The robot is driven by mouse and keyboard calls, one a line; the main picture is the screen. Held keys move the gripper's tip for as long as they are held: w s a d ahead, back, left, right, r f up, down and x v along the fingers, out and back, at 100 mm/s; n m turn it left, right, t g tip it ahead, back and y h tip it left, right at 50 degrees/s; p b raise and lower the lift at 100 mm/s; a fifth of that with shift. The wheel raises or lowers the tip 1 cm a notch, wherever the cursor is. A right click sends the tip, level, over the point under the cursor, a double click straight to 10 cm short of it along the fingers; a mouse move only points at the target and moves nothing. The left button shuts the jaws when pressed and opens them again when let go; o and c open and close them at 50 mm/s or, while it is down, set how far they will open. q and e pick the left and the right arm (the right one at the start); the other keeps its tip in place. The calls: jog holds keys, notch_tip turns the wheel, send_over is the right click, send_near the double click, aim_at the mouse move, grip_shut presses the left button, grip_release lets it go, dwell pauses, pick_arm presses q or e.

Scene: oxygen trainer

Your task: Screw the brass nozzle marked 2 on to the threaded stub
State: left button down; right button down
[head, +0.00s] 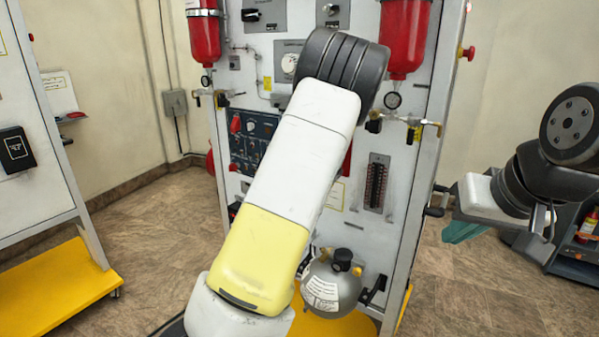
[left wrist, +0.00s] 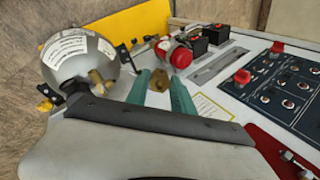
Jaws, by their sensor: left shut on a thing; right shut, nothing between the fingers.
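My left gripper (left wrist: 160,77) shows in the left wrist view, its two green fingers pointing at the panel. It is shut on a small brass piece (left wrist: 158,84), which looks like the nozzle. Its marking cannot be read. I cannot make out the threaded stub. In the head view my left arm crosses the middle of the panel and hides the left gripper. My right gripper (head: 463,231) is at the right of the head view, beside the panel's right edge. Its green fingers are shut and empty.
The trainer panel (head: 335,215) carries red cylinders (head: 204,38), gauges and valves. A round grey tank (head: 330,286) sits low on it and shows close to the left gripper (left wrist: 82,62). Another panel stands at the left. A blue cart (head: 577,262) is at the right.

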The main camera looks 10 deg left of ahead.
pick_arm(q)
jog(key=shift+w+a+r+m+t, duration=0.15)
jog(key=shift+w+m+t, duration=0.35)
jog(key=shift+m+t, duration=0.1)
jog(key=shift+w+a+r+m+t, duration=0.1)
jog(key=shift+w+r+m+t, duration=0.05)
jog(key=shift+w+m+t, duration=0.4)
jog(key=w+a+r+m+t+h, duration=0.1)
jog(key=a+r+m+t+h, duration=0.1)
jog(key=r+m+t+h, duration=0.2)
jog(key=w+a+r+m+t+h, duration=0.2)
jog(key=r+m+t+h, duration=0.3)
jog(key=r+h, duration=0.1)
jog(key=shift+w+a+r, duration=0.3)
jog(key=shift+a+r, duration=0.05)
jog(key=shift+r, duration=0.1)
jog(key=shift+a+m+t, duration=0.1)
jog(key=shift+m+t, duration=0.15)
jog(key=shift+x, duration=2.9)
jog(key=shift+x, duration=0.85)
